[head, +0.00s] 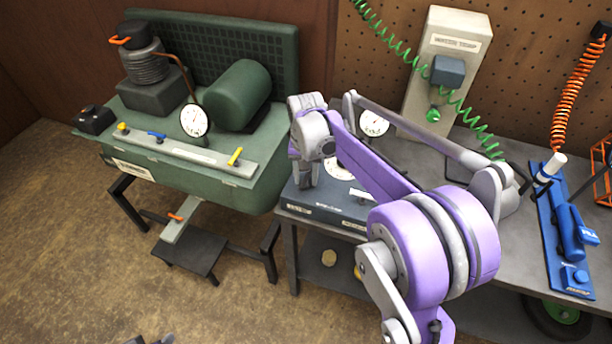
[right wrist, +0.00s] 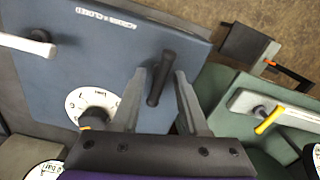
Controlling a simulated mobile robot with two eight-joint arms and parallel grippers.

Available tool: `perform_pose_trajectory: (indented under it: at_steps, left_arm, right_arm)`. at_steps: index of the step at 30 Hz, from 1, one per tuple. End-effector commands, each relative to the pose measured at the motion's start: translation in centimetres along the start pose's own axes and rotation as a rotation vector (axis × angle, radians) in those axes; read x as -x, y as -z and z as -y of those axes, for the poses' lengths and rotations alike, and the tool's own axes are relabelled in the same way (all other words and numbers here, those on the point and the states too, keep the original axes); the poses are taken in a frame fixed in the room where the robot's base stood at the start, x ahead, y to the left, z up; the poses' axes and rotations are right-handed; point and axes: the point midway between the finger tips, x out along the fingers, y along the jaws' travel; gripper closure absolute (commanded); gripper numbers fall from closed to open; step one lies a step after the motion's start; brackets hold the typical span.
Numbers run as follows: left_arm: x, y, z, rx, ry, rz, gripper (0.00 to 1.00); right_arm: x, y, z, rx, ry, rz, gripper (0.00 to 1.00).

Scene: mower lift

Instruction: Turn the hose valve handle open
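My right gripper (head: 304,176) points down over a blue-grey panel box (head: 325,207) on the bench. In the right wrist view, its fingers (right wrist: 161,72) are open on either side of a black lever handle (right wrist: 160,78) on this panel (right wrist: 150,45). I cannot tell whether they touch it. A white handle (right wrist: 28,43) is on the same panel, left of the fingers. The panel's lettering is too small to read, so I cannot tell which handle is the hose valve's. Dark tips at the bottom edge of the head view look like my left gripper (head: 150,340); their opening is unclear.
A green compressor unit (head: 200,165) with yellow and blue levers stands at the left. A blue fixture (head: 568,235) lies at the bench's right, near an orange coiled hose (head: 575,85). A beige post (head: 445,70) stands behind.

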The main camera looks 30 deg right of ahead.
Motion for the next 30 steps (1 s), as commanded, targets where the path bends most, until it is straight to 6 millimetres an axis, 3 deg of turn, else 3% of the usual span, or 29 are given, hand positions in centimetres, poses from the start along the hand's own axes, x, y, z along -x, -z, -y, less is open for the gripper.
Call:
perform_pose_trajectory:
  at_steps: [10, 21, 30]
  left_arm:
    - [0.1, 0.1, 0.0, 0.000, 0.000, -0.001, 0.47]
    - [0.5, 0.5, 0.0, 0.000, 0.000, -0.004, 0.47]
    - [0.7, 0.6, 0.0, 0.000, 0.000, -0.005, 0.47]
  right_arm:
    - [1.1, 0.0, 0.0, -0.001, 0.000, 0.000, 0.56]
    - [8.2, 0.0, 0.0, -0.001, 0.000, 0.000, 0.56]
    - [10.8, 0.0, 0.0, -0.001, 0.000, 0.000, 0.56]
